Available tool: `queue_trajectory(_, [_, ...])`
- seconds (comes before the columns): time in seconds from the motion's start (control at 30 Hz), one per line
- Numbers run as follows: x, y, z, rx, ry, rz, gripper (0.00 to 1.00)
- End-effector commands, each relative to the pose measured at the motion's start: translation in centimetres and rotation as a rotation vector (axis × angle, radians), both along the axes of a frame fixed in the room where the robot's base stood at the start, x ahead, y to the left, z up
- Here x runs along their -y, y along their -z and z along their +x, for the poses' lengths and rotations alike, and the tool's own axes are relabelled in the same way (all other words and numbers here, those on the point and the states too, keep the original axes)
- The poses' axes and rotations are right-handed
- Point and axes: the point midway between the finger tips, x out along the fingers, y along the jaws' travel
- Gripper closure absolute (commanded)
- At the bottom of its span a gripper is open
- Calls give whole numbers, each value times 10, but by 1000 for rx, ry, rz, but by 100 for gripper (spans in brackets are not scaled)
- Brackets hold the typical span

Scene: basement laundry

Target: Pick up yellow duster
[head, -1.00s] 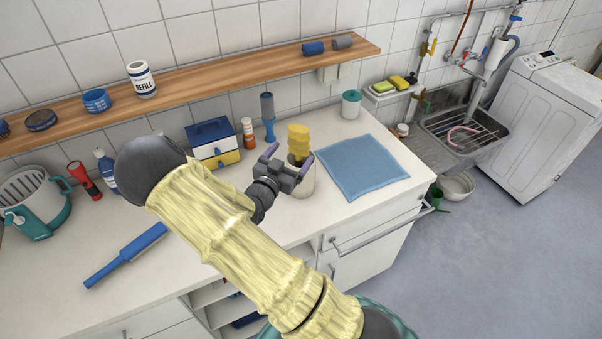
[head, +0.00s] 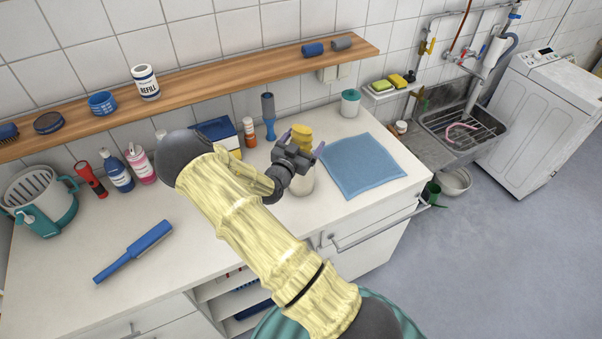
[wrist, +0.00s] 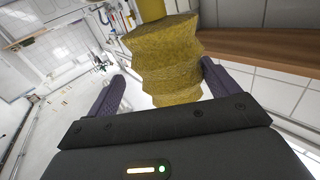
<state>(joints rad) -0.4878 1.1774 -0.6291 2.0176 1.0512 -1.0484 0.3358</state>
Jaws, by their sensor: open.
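The yellow duster (head: 302,132) stands upright in a pale canister (head: 303,184) on the counter, its ribbed head above the rim. My gripper (head: 302,142) is open at the duster, its purple-tipped fingers to either side of the yellow head. In the wrist view the duster (wrist: 163,60) fills the middle, between the two fingers (wrist: 160,90) of my gripper. Visible gaps lie beside it, most clearly at the left finger. My wrist hides the lower part of the duster and much of the canister in the head view.
A blue cloth (head: 361,166) lies right of the canister. An orange-labelled bottle (head: 250,132) and a blue-handled roller (head: 269,117) stand behind to the left. The wooden shelf (head: 220,78) runs along the wall. A blue brush (head: 134,250) lies on clear counter at left.

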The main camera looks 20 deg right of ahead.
Motion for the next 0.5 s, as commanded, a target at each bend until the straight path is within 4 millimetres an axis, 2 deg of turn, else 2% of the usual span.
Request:
queue_trajectory(0.03, [6,-5,4,-1,0,-2,13])
queue_trajectory(0.2, [23,-2,17,0,1,0,13])
queue_trajectory(0.5, [26,1,19,1,1,1,13])
